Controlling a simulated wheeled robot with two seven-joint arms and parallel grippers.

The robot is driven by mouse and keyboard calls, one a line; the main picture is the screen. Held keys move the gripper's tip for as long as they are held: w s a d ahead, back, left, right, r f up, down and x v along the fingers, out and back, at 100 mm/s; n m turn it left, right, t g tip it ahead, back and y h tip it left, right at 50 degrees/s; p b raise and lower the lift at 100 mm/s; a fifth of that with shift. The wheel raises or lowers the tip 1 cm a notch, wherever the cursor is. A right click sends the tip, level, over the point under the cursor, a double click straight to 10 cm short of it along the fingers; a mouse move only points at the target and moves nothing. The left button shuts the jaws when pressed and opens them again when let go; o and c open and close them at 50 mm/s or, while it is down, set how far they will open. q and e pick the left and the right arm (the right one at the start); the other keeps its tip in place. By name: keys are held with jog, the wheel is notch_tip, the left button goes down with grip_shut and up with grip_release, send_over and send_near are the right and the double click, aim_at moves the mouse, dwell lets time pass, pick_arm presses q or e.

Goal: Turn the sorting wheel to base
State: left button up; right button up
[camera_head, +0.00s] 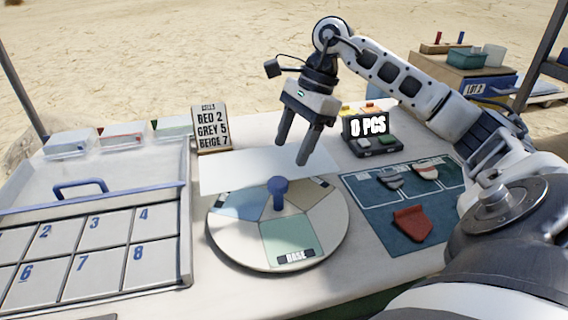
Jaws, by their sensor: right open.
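The sorting wheel (228,237) is a round cream disc with coloured sectors, lying flat on the table. A blue knob (278,190) stands upright at its middle. A green sector with a dark "BASE" label (296,256) is at the wheel's near side, and a light blue sector is at its left. My right gripper (293,158) is above and behind the knob, pointing down, with its two dark fingers apart and nothing between them. It does not touch the wheel. My left gripper is not in view.
A numbered compartment tray (95,235) with a blue handle fills the left. A blue mat (432,230) with a red sherd (411,223) and grey sherds is at the right. A count sign (211,128) and a "0 PCS" display (368,126) stand behind the wheel.

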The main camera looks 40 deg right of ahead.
jog(key=w+p+v, duration=0.1)
jog(key=v, duration=0.7)
jog(key=shift+s+r, duration=0.2)
jog(key=shift+s, duration=0.3)
